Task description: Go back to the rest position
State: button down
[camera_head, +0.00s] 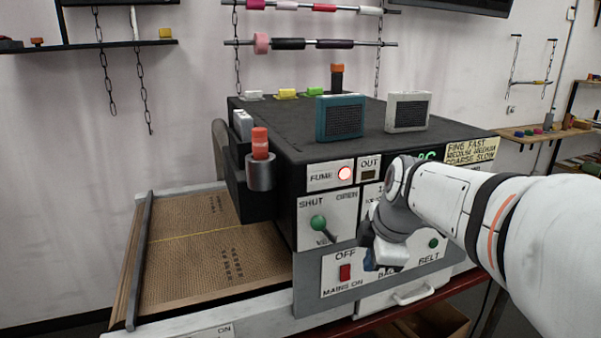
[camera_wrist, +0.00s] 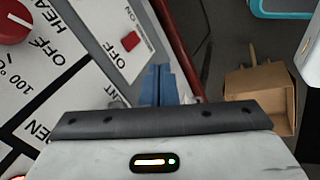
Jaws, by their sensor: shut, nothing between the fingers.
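My gripper (camera_head: 383,258) hangs in front of the machine's control panel in the head view, with my white arm reaching in from the right. Its fingers (camera_wrist: 163,86) show blue-grey in the wrist view, shut together with nothing between them. They point down past the panel. The machine (camera_head: 275,144) is a dark box with white labelled panels. A green shut/open knob (camera_head: 318,223) and a red mains switch (camera_head: 345,272) sit left of my gripper. My arm hides part of the panel.
A belt bed (camera_head: 190,246) extends left from the machine. Two small box units (camera_head: 340,117) (camera_head: 407,112) stand on top. An orange-capped cylinder (camera_head: 260,172) juts from the corner. A drawer handle (camera_head: 414,295) sits below. An open cardboard box (camera_wrist: 262,92) lies on the floor.

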jog(key=s+f+m, duration=0.4)
jog(key=s+m, duration=0.3)
jog(key=m, duration=0.1)
jog(key=s+f+m+g+h, duration=0.1)
jog(key=s+f+m, duration=0.3)
jog(key=s+m, duration=0.3)
jog(key=shift+s+a+f+m+g, duration=0.15)
jog(key=shift+a+f+m+g, duration=0.15)
jog(key=shift+m, duration=0.9)
